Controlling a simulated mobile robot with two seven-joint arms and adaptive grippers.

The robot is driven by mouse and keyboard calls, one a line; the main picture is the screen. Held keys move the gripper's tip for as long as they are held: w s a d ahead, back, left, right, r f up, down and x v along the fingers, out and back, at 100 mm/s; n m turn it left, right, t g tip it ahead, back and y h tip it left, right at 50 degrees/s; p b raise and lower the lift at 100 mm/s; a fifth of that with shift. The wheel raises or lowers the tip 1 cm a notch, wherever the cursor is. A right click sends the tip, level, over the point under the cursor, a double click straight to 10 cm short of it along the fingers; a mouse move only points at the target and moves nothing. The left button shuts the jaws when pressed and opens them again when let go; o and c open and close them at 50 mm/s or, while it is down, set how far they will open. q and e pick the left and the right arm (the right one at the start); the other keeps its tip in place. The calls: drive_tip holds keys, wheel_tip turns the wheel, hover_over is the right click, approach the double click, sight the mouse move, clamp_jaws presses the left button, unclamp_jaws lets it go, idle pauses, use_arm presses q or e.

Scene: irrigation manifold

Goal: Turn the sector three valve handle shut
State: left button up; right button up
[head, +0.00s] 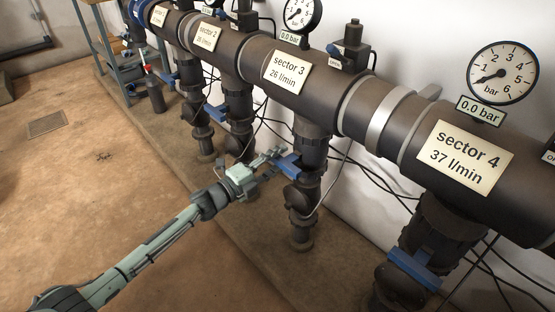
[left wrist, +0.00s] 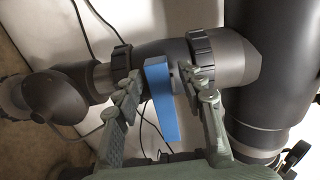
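The sector three valve handle is a blue bar (head: 289,165) on the dark vertical branch pipe below the "sector 3" label (head: 287,72), which reads 26 l/min. In the left wrist view the blue handle (left wrist: 162,105) looks set across its pipe. My left gripper (head: 276,158) is at the handle. In the left wrist view its two fingers (left wrist: 163,88) are apart, one on each side of the handle. My right gripper is not in view.
The sector 4 branch with its blue handle (head: 414,268) stands to the right, the sector 2 branch (head: 238,112) to the left. Thin black cables (head: 372,178) hang behind the pipes along the white wall. The brown floor (head: 90,190) at left is mostly clear.

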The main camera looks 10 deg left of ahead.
use_arm(q)
drive_tip(key=v, duration=1.2)
drive_tip(key=s+a+f+n+g+y, duration=0.2)
drive_tip(key=s+a+f+n+y, duration=0.1)
drive_tip(key=f+n+y, duration=0.4)
drive_tip(key=s+a+f+n+g+y, duration=0.1)
drive_tip(key=s+a+f+n+y, duration=0.2)
drive_tip(key=f+n, duration=0.35)
drive_tip(key=s+f+n+g, duration=0.3)
drive_tip(key=s+n+g, duration=0.1)
drive_tip(key=s, duration=0.6)
drive_tip(key=s+d+f+n+g+y, duration=0.1)
drive_tip(key=s+f+n+g, duration=0.3)
drive_tip(key=s, duration=0.6)
drive_tip(key=shift+d+f+n+g, duration=0.3)
drive_tip(key=shift+d+n+g, duration=0.1)
drive_tip(key=shift+n, duration=0.35)
